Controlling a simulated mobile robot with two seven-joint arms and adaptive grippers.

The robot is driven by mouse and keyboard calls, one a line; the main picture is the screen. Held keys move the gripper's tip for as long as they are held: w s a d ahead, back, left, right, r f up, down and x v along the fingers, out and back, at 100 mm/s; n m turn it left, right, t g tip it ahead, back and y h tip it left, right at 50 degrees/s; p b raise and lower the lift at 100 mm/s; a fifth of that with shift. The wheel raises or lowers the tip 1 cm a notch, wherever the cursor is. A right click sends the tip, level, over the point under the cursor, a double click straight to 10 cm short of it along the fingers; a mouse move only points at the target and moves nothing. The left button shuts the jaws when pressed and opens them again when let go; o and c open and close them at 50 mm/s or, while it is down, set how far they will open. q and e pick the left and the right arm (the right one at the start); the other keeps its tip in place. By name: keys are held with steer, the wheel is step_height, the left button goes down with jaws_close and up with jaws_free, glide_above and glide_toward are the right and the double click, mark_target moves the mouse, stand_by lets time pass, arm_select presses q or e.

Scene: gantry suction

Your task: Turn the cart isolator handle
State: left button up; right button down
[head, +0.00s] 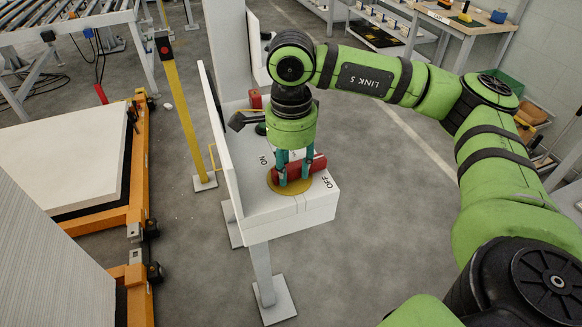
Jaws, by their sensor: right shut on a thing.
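The red isolator handle (313,166) sits over a round yellow plate (272,183) on top of a white stand (297,207). The word ON is printed to the left of the plate and OFF to its right. The handle's visible bar points toward the OFF side. My right gripper (292,176) comes down from above with its teal fingers shut on the handle. The fingers hide part of the handle. My left gripper does not show.
A white upright panel (216,130) stands along the stand's left side. A yellow post (183,115) and an orange cart frame (139,170) with white panels are further left. A workbench (460,25) is at the back right. The floor right of the stand is clear.

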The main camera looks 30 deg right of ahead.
mark_target(292, 169)
steer(key=shift+f+n+b, duration=0.2)
steer(key=shift+n+b, duration=0.45)
steer(key=shift+n, duration=0.25)
steer(key=shift+r, duration=0.2)
steer(key=c, duration=0.8)
jaws_free()
step_height(292, 169, up, 12)
steer(key=shift+r, duration=0.1)
steer(key=shift+s, duration=0.1)
